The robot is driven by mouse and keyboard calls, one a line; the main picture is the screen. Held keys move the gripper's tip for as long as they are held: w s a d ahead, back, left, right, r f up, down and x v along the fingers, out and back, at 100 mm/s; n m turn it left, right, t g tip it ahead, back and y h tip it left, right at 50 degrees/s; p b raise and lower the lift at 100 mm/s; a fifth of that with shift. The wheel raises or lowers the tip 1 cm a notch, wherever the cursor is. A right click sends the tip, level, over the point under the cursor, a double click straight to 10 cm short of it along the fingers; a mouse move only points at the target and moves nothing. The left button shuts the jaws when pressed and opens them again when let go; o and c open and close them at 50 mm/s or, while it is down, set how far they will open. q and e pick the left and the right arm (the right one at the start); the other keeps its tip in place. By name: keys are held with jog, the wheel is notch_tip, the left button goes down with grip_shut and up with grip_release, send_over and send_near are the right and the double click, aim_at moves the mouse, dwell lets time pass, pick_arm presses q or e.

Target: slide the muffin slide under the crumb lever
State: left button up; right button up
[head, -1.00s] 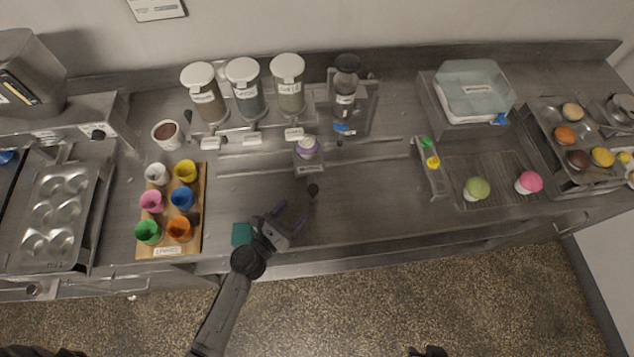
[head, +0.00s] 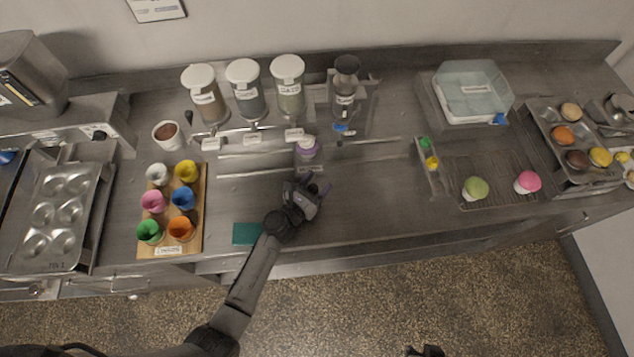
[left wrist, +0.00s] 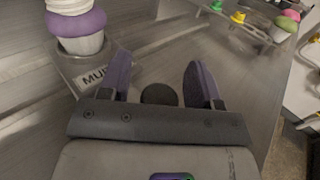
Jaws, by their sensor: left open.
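The muffin slide (left wrist: 88,68) is a small grey sled with a label starting "MU" and a purple-topped muffin in a white cup (head: 308,147). It sits at the rails in the middle of the counter. Its round black knob (left wrist: 158,94) shows between the fingers of my left gripper (head: 308,184), which is open. In the head view my gripper hides the knob. The crumb lever (head: 344,129) looks to be the blue piece below the dark-lidded dispenser (head: 345,88), right of and behind the muffin.
Three labelled jars (head: 246,90) stand behind the rails. A board of coloured cups (head: 203,220) is at left, near a teal pad (head: 246,234). A narrow rack (head: 429,168) and muffins on a wire grid (head: 500,170) are at right. The counter front between is clear.

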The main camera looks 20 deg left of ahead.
pick_arm(q)
jog(key=shift+c, duration=0.5)
grip_shut()
